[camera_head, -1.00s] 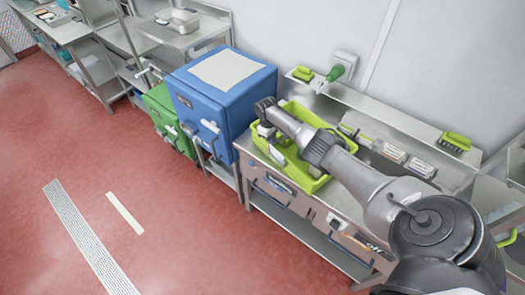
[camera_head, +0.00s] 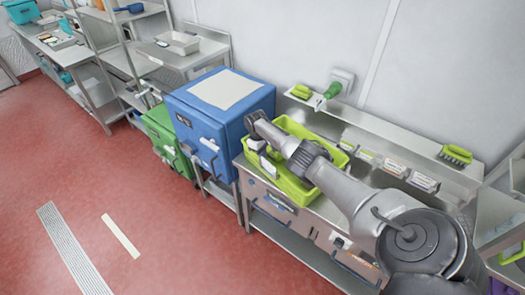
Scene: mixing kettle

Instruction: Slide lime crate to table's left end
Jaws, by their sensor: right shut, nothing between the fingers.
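The lime crate (camera_head: 291,184) sits on the steel table (camera_head: 322,210), near the table's left end and beside the blue box. My right arm reaches over the crate from the right. My right gripper (camera_head: 264,153) points down at the crate's left end, with its fingers shut and nothing between them. The fingertips are partly hidden, and I cannot tell whether they touch the crate's wall. The arm covers much of the crate's inside. My left gripper is not in view.
A large blue box (camera_head: 222,110) stands left of the table, with a green box (camera_head: 160,135) beyond it. A raised back shelf (camera_head: 385,130) carries a green brush (camera_head: 456,153). Small labelled tubs (camera_head: 422,181) stand right of the crate.

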